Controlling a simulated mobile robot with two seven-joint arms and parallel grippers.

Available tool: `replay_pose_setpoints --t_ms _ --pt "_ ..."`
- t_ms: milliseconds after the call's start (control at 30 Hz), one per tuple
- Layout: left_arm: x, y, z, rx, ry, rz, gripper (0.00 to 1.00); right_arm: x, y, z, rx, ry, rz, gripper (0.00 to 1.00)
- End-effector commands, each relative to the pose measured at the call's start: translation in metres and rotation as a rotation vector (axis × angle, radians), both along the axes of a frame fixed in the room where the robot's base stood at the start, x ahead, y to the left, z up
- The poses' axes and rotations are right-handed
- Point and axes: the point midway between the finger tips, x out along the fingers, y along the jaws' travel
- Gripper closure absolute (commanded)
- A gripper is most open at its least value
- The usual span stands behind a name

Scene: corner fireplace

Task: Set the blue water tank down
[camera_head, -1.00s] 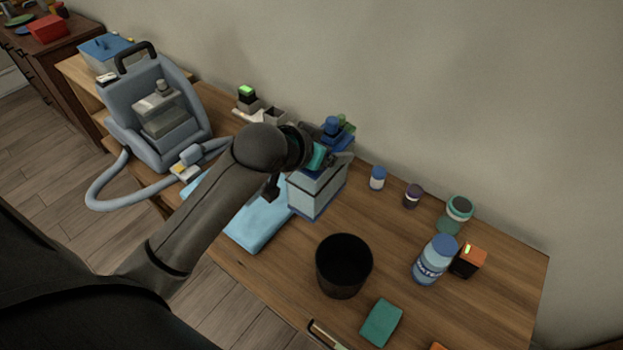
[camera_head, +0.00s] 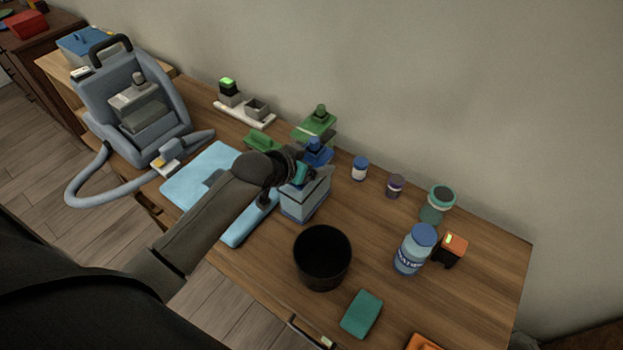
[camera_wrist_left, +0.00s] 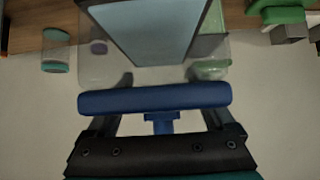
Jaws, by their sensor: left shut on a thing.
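The blue water tank (camera_head: 304,201) is a box with pale blue-grey sides, a dark blue base edge and blue parts on top. It looks upright, at or just above the wooden table beside the light blue cloth; I cannot tell whether its base touches. My left gripper (camera_head: 299,172) is at its top. In the left wrist view, the fingers (camera_wrist_left: 165,125) are at the tank's blue handle bar (camera_wrist_left: 155,97), with the pale tank body (camera_wrist_left: 155,30) beyond. The gripper and forearm hide part of the tank. My right gripper is not seen.
A black bin (camera_head: 322,257) stands in front of the tank. Small bottles (camera_head: 360,168), a labelled bottle (camera_head: 415,250) and a green-lidded jar (camera_head: 437,204) stand to the right. Green items (camera_head: 315,124) are behind. A grey machine with a hose (camera_head: 135,105) is left. Bare table (camera_head: 480,290) lies at right.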

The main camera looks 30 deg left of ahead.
Motion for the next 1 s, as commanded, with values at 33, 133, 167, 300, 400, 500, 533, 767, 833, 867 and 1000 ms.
replay_pose_setpoints --t_ms 33,133,167,300,400,500,533,767,833,867,1000 --pt "0.001 0.0 -0.004 -0.001 -0.006 0.0 1.0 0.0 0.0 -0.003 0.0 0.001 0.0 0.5" --pt "0.002 0.0 -0.009 0.0 -0.008 -0.001 1.0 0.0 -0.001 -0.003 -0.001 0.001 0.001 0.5" --pt "0.002 0.0 -0.011 0.0 -0.008 -0.001 1.0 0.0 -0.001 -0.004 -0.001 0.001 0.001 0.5" --pt "0.001 0.0 -0.032 -0.001 -0.005 0.001 1.0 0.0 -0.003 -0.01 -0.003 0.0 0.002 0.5" --pt "0.002 0.0 -0.045 -0.002 -0.006 0.001 1.0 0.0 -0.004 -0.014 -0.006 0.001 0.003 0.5" --pt "0.002 0.0 -0.051 -0.001 -0.008 0.0 1.0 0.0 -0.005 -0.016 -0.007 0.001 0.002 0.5" --pt "0.002 0.0 -0.052 -0.001 -0.008 0.0 1.0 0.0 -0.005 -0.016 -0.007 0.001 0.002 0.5" --pt "0.002 0.0 -0.051 0.0 -0.009 0.0 1.0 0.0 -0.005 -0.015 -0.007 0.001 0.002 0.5" --pt "0.002 0.0 -0.052 0.0 -0.008 0.0 1.0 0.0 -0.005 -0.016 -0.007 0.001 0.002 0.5" --pt "0.002 0.0 -0.053 0.0 -0.008 0.0 1.0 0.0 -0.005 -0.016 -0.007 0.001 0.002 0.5" --pt "0.0 0.0 -0.056 0.001 -0.001 -0.001 0.0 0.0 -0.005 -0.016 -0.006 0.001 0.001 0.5"
